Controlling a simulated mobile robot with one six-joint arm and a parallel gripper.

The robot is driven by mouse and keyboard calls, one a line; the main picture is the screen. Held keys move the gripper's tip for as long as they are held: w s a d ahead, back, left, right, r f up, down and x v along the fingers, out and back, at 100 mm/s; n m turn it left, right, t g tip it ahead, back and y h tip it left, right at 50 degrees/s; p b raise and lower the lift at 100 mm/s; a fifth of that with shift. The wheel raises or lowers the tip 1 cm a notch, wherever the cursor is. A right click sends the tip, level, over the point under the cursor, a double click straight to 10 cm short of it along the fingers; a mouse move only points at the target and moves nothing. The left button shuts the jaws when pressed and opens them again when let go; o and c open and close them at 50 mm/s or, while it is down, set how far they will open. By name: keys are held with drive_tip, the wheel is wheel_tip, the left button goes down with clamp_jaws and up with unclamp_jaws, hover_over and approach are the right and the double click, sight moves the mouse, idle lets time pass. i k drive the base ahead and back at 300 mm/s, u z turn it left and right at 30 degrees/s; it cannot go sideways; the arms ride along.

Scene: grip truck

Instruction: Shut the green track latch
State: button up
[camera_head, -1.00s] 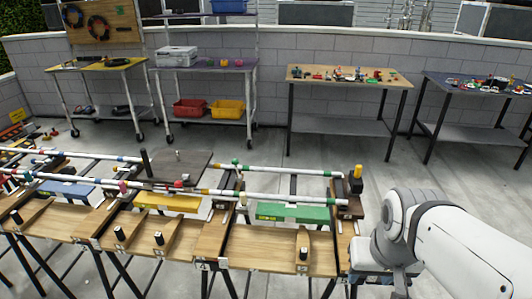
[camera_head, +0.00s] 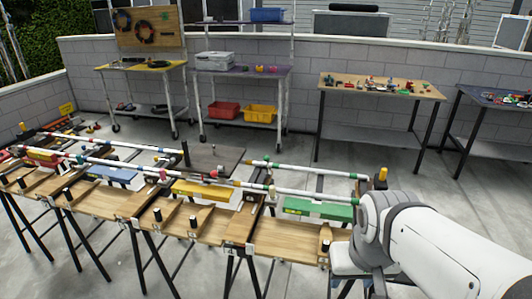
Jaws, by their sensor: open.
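The green track section stands at the right end of the long wooden bench, with white rails (camera_head: 312,193) that have green bands. A green block (camera_head: 320,210) sits under these rails. A small black post (camera_head: 324,245) stands on the wood in front of it. I cannot tell which part is the latch, or whether it is shut. My white arm comes in from the right and ends beside the bench's right end. Its gripper is not clearly visible; the wrist hides that area.
A yellow-topped post (camera_head: 381,176) stands at the rail's right end. Yellow (camera_head: 205,191) and blue (camera_head: 110,173) blocks sit further left, with a dark plate (camera_head: 217,160) behind. Worktables (camera_head: 382,87) and a shelf (camera_head: 240,72) stand along the wall; open floor lies between.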

sight(267, 158)
drive_tip(key=u, duration=0.35)
drive_tip(key=i, duration=1)
drive_tip(key=z, duration=0.05)
